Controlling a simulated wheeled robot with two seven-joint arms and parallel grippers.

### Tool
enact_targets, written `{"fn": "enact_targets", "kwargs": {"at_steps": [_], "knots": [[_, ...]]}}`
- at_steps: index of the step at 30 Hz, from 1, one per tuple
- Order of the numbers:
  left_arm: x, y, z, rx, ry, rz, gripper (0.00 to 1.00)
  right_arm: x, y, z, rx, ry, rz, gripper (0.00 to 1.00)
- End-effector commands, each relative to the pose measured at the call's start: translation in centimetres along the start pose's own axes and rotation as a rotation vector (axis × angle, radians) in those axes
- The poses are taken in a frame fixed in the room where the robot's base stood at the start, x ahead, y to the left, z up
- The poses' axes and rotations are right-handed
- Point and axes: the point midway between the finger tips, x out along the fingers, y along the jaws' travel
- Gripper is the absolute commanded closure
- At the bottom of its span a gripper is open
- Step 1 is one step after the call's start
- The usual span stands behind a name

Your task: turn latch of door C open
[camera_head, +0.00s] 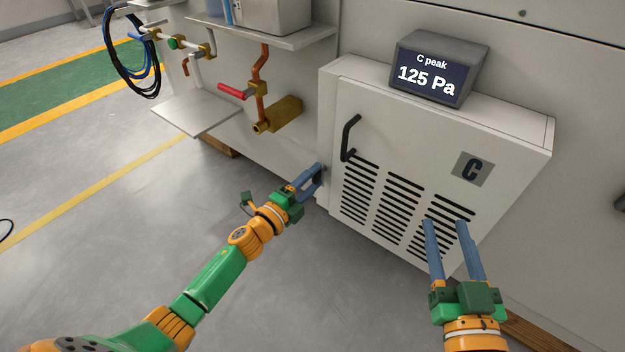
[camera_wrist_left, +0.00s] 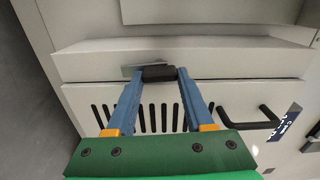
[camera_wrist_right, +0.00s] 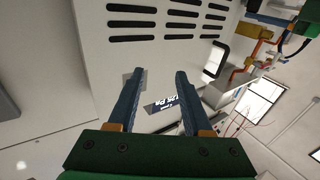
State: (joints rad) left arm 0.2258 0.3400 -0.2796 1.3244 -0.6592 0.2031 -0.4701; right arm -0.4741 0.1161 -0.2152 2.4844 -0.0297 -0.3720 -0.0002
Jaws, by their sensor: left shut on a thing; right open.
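Door C (camera_head: 400,190) is a pale panel with several vent slots, a black bar handle (camera_head: 349,138) at its upper left and a grey plate with the letter C (camera_head: 470,168). My left gripper (camera_head: 318,172) is at the door's left edge. In the left wrist view its blue fingers are shut on a small black latch (camera_wrist_left: 158,73) in front of a grey metal plate. In the head view the fingers hide the latch. My right gripper (camera_head: 447,222) is open and empty in front of the lower right vents. The door appears closed.
A display (camera_head: 434,72) reading "C peak 125 Pa" stands on top of the cabinet. A copper pipe with a red lever (camera_head: 232,91) and a brass fitting are left of the door. A low shelf (camera_head: 196,113) juts out further left. The floor in front is clear.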

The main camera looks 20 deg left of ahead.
Motion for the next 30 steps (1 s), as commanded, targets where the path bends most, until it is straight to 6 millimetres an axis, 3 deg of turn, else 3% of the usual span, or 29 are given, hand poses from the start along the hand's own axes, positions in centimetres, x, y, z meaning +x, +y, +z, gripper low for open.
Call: {"fn": "enact_targets", "kwargs": {"at_steps": [9, 22, 23, 24, 26, 30], "knots": [[0.0, 0.2, 0.0, 0.074, 0.001, 0.002, 1.0, 0.0, -0.1, -1.2, -0.001, 0.063, -0.003, 0.5], [0.0, 0.2, 0.0, 0.083, 0.001, 0.003, 1.0, 0.0, -0.1, -1.4, -0.001, 0.071, -0.003, 0.5], [0.0, 0.2, 0.0, 0.083, 0.001, 0.003, 0.45, 0.0, -0.1, -1.4, -0.001, 0.071, -0.003, 0.5], [0.0, 0.2, 0.0, 0.082, 0.001, 0.003, 0.34, 0.0, -0.1, -1.3, -0.001, 0.071, -0.003, 0.5], [0.0, 0.1, 0.0, 0.082, 0.001, 0.003, 0.18, 0.0, -0.1, -1.3, -0.001, 0.071, -0.003, 0.5], [0.0, 0.1, 0.0, 0.081, 0.0, 0.002, 0.18, 0.0, -0.1, -1.3, -0.001, 0.07, -0.003, 0.5]]}}
